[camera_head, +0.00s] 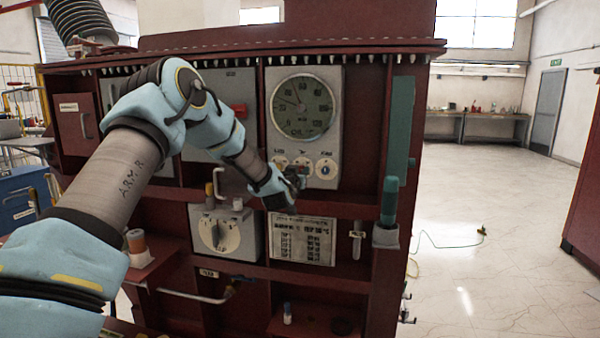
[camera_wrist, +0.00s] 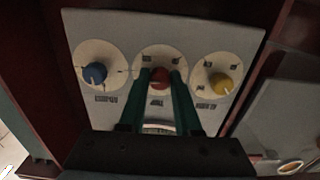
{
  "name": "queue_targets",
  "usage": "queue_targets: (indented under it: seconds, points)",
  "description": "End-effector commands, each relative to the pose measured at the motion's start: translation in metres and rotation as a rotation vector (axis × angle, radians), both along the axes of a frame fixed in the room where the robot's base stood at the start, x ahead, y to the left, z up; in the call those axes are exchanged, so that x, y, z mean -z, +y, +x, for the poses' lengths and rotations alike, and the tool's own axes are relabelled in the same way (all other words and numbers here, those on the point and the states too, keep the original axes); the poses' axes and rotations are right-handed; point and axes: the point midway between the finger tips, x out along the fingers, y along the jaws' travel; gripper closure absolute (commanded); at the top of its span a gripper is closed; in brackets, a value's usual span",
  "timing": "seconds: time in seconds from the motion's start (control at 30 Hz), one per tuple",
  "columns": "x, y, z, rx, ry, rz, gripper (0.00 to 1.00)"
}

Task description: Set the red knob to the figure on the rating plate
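The red knob (camera_wrist: 160,78) sits on a pale round dial in the middle of a row of three. A light pointer line shows on it, but its setting is too small to read. My gripper (camera_wrist: 162,75) has its two green fingers apart, one on each side of the red knob; I cannot tell whether they touch it. In the head view my gripper (camera_head: 296,178) is at the lower part of the gauge panel (camera_head: 335,85) and largely hides the middle knob. The rating plate (camera_head: 303,240) is below, a pale sheet with rows of print too small to read.
The blue knob (camera_wrist: 94,74) and yellow knob (camera_wrist: 221,83) flank the red one closely. A round gauge (camera_head: 303,105) is above. A grey box with a large dial (camera_head: 222,233) is lower left. A green post (camera_head: 392,195) stands at right.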

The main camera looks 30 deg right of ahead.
Motion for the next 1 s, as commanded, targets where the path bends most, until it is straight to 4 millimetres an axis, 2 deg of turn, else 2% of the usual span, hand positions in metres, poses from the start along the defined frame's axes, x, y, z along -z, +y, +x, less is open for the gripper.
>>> queue_targets:
  seconds: [0.03,0.2,0.27,0.73,1.0]
  points:
    - [0.0000,0.0001,0.0000,0.000,0.000,0.000,0.76]
    - [-0.0001,0.0001,0.0000,0.000,0.000,0.000,0.95]
    - [-0.0001,0.0001,0.0000,0.000,0.000,0.000,1.00]
    - [0.0023,0.0002,0.0001,0.000,0.020,-0.021,1.00]
    - [0.0069,0.0001,-0.0001,0.000,0.118,-0.129,1.00]
